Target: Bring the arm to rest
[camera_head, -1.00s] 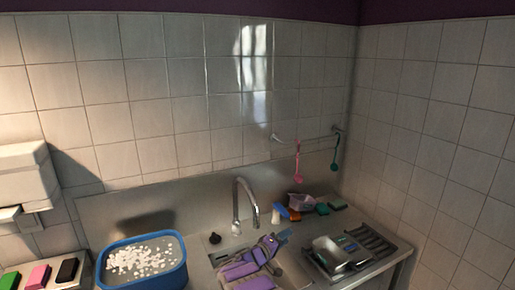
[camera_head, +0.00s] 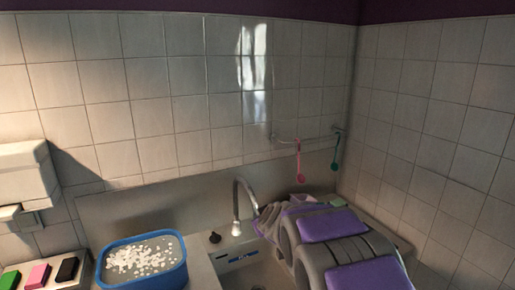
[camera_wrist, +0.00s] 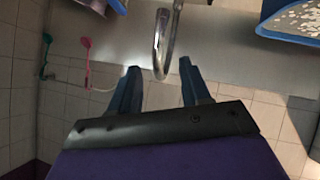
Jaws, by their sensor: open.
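My arm, grey with purple panels, shows large at the lower right of the head view, over the sink and counter. Its end points toward the back wall near the faucet (camera_head: 238,205). In the wrist view my gripper (camera_wrist: 158,75) is open, with two blue-grey fingers apart and nothing between them. The faucet pipe (camera_wrist: 165,45) shows beyond the fingertips in that view, which looks upside down. I cannot tell how far the fingers are from it. In the head view the fingers are hidden or too small to tell.
A blue tub (camera_head: 142,262) of white pieces stands left of the sink. Green, pink (camera_head: 38,276) and black blocks lie at the lower left. A pink utensil (camera_head: 299,165) and a green one (camera_head: 337,155) hang from a wall rail. My arm hides the dish rack area.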

